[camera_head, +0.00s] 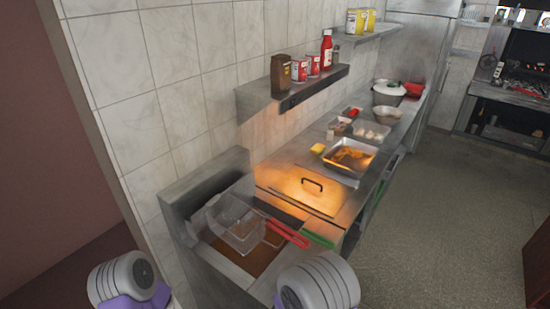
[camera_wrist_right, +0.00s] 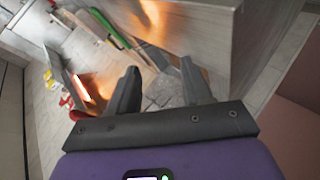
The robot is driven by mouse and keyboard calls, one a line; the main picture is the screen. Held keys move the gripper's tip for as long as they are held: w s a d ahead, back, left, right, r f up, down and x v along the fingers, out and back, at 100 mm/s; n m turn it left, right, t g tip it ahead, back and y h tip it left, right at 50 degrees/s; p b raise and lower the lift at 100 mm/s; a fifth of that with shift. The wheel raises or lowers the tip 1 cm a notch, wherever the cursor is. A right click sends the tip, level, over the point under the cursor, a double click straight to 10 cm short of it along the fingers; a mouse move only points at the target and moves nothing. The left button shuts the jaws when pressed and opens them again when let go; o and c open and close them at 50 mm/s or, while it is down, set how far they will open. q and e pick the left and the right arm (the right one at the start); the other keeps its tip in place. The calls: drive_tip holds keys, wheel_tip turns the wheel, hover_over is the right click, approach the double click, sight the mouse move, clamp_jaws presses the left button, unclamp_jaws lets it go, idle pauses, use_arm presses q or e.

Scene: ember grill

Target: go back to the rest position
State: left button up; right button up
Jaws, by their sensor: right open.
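My right gripper (camera_wrist_right: 159,70) shows in the right wrist view with its two dark fingers spread apart. Nothing is held between them; a grey surface shows beyond. In the head view only rounded white and purple parts of my two arms show, at the lower left and at the bottom centre. Neither gripper's fingers can be seen there. My left gripper is out of view.
A fryer basket (camera_head: 238,228) with a red handle (camera_head: 287,233) sits at the counter's near end. Beyond it are a lit griddle lid (camera_head: 308,194) and a metal tray (camera_head: 349,157). A wall shelf (camera_head: 292,92) holds bottles. The floor (camera_head: 450,210) at right is clear.

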drive_tip(key=s+d+f+m+g+y, duration=0.2)
drive_tip(key=s+d+f+m+g, duration=0.25)
drive_tip(key=f, duration=0.55)
drive_tip(key=s+f+m+g+y, duration=0.4)
drive_tip(key=s+m+g, duration=0.3)
drive_tip(key=s, duration=0.6)
use_arm(q)
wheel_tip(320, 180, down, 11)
drive_tip(key=b, duration=1.1)
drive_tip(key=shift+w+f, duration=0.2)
use_arm(e)
wheel_tip(320, 180, down, 11)
drive_tip(key=shift+w+d+m+t, duration=0.15)
drive_tip(key=shift+d+m+t, duration=0.25)
drive_tip(key=shift+m+t, duration=0.05)
